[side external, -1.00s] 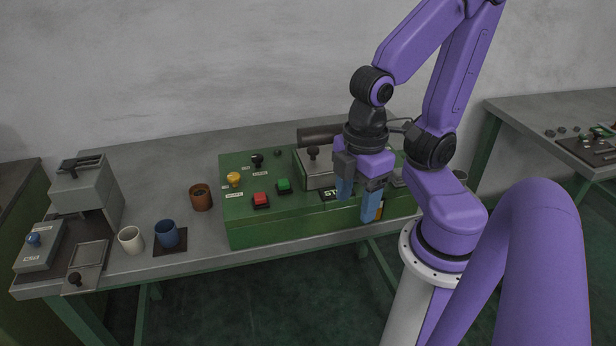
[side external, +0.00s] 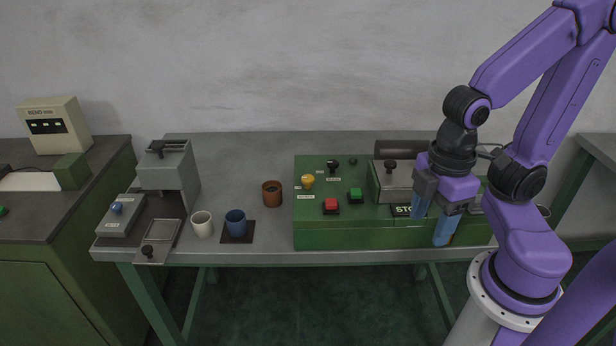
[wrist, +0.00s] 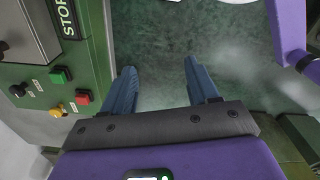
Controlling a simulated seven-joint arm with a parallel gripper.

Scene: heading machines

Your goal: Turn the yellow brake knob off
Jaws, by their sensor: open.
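The yellow brake knob (side external: 308,181) stands on top of the green machine box (side external: 330,236), toward its left side, with a small label in front of it. In the wrist view the yellow knob (wrist: 56,111) shows at the lower left, outside the fingers; which way it is turned is too small to tell. My gripper (side external: 432,229) is open, with blue fingers pointing down by the front edge of the box, well right of the knob. In the wrist view the gripper (wrist: 160,68) has nothing between its fingers but the floor beyond.
A red button (side external: 331,205), a green button (side external: 355,194) and a black knob (side external: 333,166) are near the yellow knob. A grey block with a black knob (side external: 390,167) rises to their right. Brown (side external: 272,193), white (side external: 202,224) and blue (side external: 236,223) cups stand to the left.

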